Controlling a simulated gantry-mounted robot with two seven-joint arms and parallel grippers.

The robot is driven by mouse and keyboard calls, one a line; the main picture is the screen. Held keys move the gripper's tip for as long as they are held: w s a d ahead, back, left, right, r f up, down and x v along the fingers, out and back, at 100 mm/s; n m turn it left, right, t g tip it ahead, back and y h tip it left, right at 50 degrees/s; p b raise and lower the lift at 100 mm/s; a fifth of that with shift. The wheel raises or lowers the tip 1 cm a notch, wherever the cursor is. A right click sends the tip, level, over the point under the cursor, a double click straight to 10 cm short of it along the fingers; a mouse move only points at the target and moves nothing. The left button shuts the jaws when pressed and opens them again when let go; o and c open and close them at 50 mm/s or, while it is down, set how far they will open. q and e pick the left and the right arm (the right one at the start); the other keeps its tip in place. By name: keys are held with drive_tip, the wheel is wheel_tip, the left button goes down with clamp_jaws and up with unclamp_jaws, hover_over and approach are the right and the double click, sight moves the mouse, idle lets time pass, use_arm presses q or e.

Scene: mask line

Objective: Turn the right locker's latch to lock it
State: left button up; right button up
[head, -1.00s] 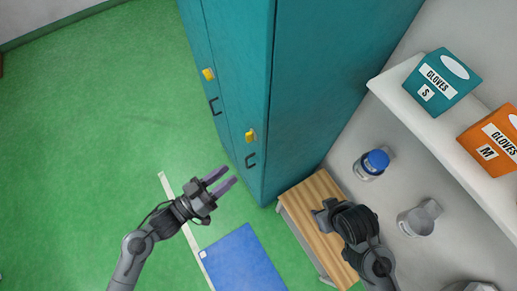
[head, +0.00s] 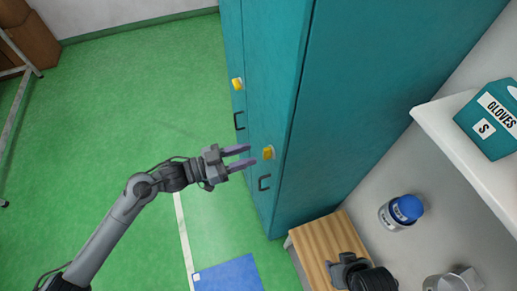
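The teal lockers (head: 345,95) stand upright with two narrow doors facing left. The right locker's yellow latch (head: 268,153) sits on the nearer door, above a dark handle (head: 264,183). The other yellow latch (head: 237,84) is on the farther door, above its own handle (head: 239,121). My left gripper (head: 246,157) is open and empty, with its two purple fingers pointing right toward the nearer latch. The fingertips appear just left of that latch; contact cannot be told. My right gripper (head: 344,268) is over the wooden bench at the bottom, its fingers not clearly seen.
A blue-capped jar (head: 403,211) and a grey cup-like item (head: 455,283) are at right. A white shelf (head: 455,150) holds a teal glove box (head: 493,118). A blue mat (head: 228,274) lies on open green floor.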

sight(268, 153)
use_arm(q)
drive_tip(key=shift+x, duration=2.25)
drive_tip(key=shift+c, duration=0.3)
clamp_jaws()
